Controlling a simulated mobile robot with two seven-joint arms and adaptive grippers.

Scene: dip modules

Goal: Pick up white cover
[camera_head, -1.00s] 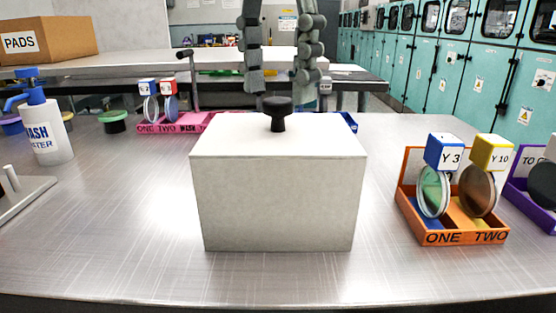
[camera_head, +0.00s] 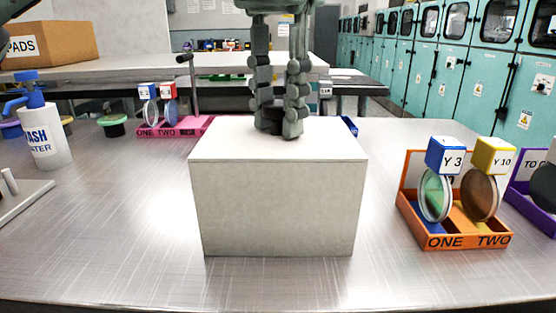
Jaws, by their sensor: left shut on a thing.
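The white cover (camera_head: 277,205) is a box shape standing on the metal table in the middle of the view. A dark round knob (camera_head: 268,116) sits on its top, mostly hidden behind my fingers. My left gripper (camera_head: 280,122) points down over the cover's top and is shut on the knob. The cover appears to rest on the table. Whatever is under the cover is hidden. My right gripper is not in view.
An orange rack (camera_head: 458,238) with two lens modules stands to the right, beside a purple rack (camera_head: 519,190). A pink rack (camera_head: 178,131) is behind left. A wash bottle (camera_head: 46,137) stands at left. The table front is clear.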

